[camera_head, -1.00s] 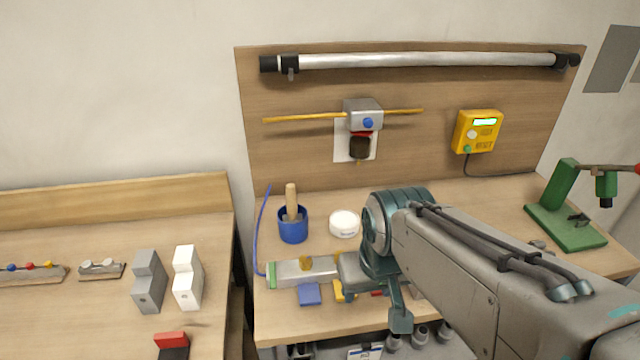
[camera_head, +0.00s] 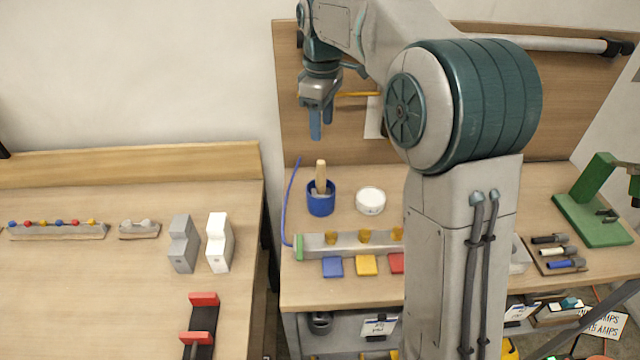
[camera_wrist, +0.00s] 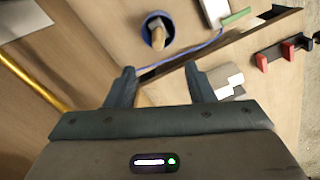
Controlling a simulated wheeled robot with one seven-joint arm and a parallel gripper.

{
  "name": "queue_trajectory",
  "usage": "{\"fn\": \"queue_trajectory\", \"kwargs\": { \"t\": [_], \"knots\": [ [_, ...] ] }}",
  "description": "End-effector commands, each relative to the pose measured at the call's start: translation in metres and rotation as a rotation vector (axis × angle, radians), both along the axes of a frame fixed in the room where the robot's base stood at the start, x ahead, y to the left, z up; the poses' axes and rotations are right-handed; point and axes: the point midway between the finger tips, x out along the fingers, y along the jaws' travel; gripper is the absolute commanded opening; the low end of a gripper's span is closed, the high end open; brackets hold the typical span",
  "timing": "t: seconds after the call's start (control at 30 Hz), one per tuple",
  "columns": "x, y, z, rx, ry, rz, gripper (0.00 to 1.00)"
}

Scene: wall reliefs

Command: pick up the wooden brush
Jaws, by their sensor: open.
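The wooden brush (camera_head: 321,176) stands handle-up in a blue cup (camera_head: 320,204) on the right-hand workbench. Its lower end is hidden inside the cup. In the wrist view the brush (camera_wrist: 157,38) and the blue cup (camera_wrist: 149,22) show near the top, beyond the fingertips. My gripper (camera_head: 321,125) points down, above the brush and apart from it. Its two fingers are apart and empty, as the wrist view also shows (camera_wrist: 160,78).
A white round tub (camera_head: 370,201) stands right of the cup. A thin blue cord (camera_head: 288,210) runs on its left. A grey rail (camera_head: 345,245) and coloured blocks lie in front. A gap separates the left bench (camera_head: 120,280). A wooden panel stands behind.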

Motion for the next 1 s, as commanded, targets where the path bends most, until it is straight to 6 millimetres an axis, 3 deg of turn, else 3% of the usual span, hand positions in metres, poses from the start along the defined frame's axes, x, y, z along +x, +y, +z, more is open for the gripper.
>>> {"fn": "queue_trajectory", "kwargs": {
  "t": [0.17, 0.5, 0.83, 1.0],
  "knots": [
    [0.01, 0.007, -0.006, 0.001, 0.013, 0.051, 0.49],
    [0.009, 0.007, -0.068, 0.001, 0.014, 0.052, 0.49],
    [0.008, 0.005, -0.096, 0.001, 0.012, 0.051, 0.49],
    [0.006, 0.002, -0.123, 0.0, 0.013, 0.05, 0.49]
  ]
}}
